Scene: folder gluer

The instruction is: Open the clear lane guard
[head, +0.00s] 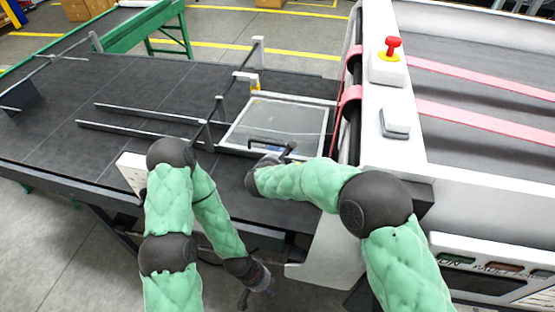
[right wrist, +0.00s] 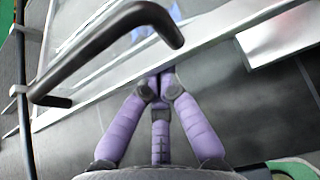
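The clear lane guard (head: 290,117) is a see-through panel in a pale frame, lying flat over the dark belt at the machine's infeed. Its dark bar handle (head: 268,141) is near the front edge and crosses the upper left of the right wrist view (right wrist: 105,45). My right gripper (right wrist: 160,85) has its purple fingers brought together at the tips, beside the handle at the frame's edge, with nothing seen between them. Its fingers are mostly hidden in the head view. My left gripper (head: 257,290) hangs empty below the table's front edge, its fingers apart.
The white machine body (head: 395,140) stands just right of the guard, with a red stop button (head: 393,46) on top. Metal rails (head: 140,110) lie along the table to the left. Posts and a rod (head: 218,108) stand by the guard's left side.

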